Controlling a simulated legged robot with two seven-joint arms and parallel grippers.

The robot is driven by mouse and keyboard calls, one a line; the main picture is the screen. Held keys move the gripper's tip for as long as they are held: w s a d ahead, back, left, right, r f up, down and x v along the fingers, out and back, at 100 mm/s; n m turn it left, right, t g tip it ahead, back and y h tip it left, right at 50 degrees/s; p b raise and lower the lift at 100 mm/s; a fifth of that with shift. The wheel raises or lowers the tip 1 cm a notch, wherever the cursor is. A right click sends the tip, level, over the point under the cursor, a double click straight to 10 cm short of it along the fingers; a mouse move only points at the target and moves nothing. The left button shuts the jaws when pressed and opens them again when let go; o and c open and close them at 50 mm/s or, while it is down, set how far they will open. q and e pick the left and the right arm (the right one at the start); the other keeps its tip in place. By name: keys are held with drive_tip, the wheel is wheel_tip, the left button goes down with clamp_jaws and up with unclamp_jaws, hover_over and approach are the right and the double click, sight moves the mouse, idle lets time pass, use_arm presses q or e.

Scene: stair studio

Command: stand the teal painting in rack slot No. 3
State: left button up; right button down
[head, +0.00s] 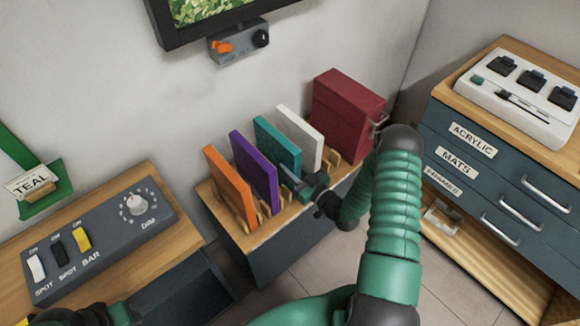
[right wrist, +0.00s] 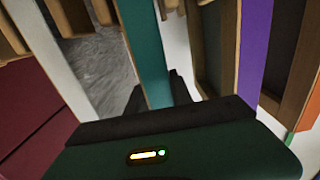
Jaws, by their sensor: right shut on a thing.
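The teal painting (head: 278,143) stands upright in line with the rack, third from the left, between the purple and the white paintings. My right gripper (head: 291,183) is shut on its near edge, low down. In the right wrist view the teal edge (right wrist: 141,50) runs down between my two dark fingers (right wrist: 155,93). The wooden rack (head: 262,235) has pegs between its places; slot numbers are not readable, and the teal painting's foot is hidden. A dark and green part of my left arm shows at the bottom left; its fingers cannot be made out.
Orange (head: 230,186), purple (head: 254,172) and white (head: 300,137) paintings stand close by, with a dark red box (head: 347,107) at the right end. A switch panel (head: 100,240) lies on the left table. A drawer cabinet (head: 500,170) stands at right.

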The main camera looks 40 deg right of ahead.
drive_tip(key=c, duration=1.5)
unclamp_jaws()
drive_tip(key=o, duration=0.4)
drive_tip(key=shift+a, duration=0.1)
drive_tip(key=shift+o, duration=0.2)
